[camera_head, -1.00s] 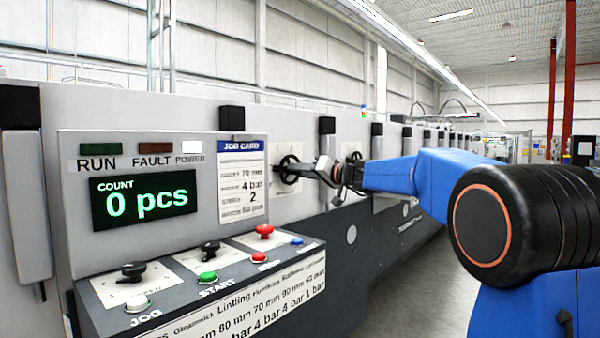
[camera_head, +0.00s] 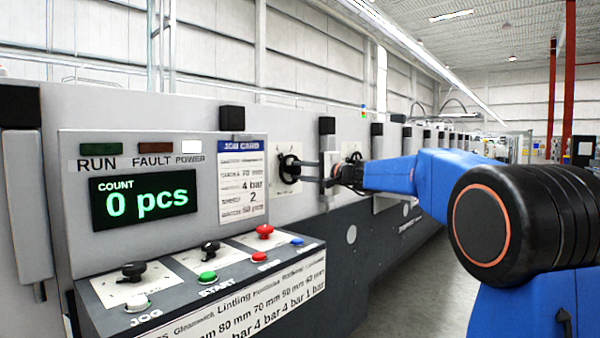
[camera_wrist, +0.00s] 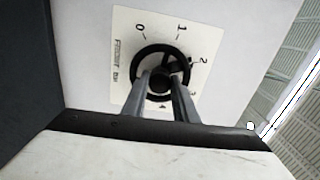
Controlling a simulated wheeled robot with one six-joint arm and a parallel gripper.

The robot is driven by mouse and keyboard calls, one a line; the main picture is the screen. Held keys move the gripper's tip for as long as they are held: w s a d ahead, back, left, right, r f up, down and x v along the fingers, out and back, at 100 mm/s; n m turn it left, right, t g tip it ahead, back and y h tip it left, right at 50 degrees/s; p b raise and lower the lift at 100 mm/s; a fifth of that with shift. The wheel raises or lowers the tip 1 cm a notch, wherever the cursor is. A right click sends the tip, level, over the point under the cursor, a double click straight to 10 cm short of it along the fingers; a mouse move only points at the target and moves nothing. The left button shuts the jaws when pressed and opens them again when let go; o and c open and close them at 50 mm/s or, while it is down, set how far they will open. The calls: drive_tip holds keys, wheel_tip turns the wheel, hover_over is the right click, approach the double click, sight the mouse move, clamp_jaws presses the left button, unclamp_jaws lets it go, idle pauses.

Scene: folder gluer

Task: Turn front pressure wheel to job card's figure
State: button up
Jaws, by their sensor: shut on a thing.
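The front pressure wheel (camera_wrist: 147,55) is a black handwheel on a white scale plate (camera_wrist: 122,52) marked FRONT and bar. The figures 0, 1, 2 and 3 show around it; a mark below is mostly hidden by my fingers. A dark spoke or pointer on the wheel lies toward the 2. The wheel also shows in the head view (camera_head: 284,168). My gripper (camera_wrist: 162,92) is shut on the wheel's middle, its two fingers reaching over the lower rim. The job card (camera_head: 241,180) hangs on the console; one line reads 4 bar.
The console shows COUNT 0 pcs on its display (camera_head: 144,200). Black knobs, a green START button (camera_head: 207,278) and a red mushroom button (camera_head: 265,231) sit on its sloped panel. Open floor (camera_head: 425,285) lies to the right of the machine.

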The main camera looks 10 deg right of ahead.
drive_tip(key=m, duration=0.4)
drive_tip(key=shift+m, duration=0.3)
drive_tip(key=m, duration=0.5)
drive_tip(key=shift+f+m, duration=0.1)
drive_tip(key=shift+m, duration=0.2)
drive_tip(key=m, duration=0.5)
drive_tip(key=shift+f+m, duration=0.1)
drive_tip(key=shift+m, duration=2.6)
drive_tip(key=o, duration=1.1)
drive_tip(key=shift+c, duration=0.2)
drive_tip(key=shift+s, duration=0.1)
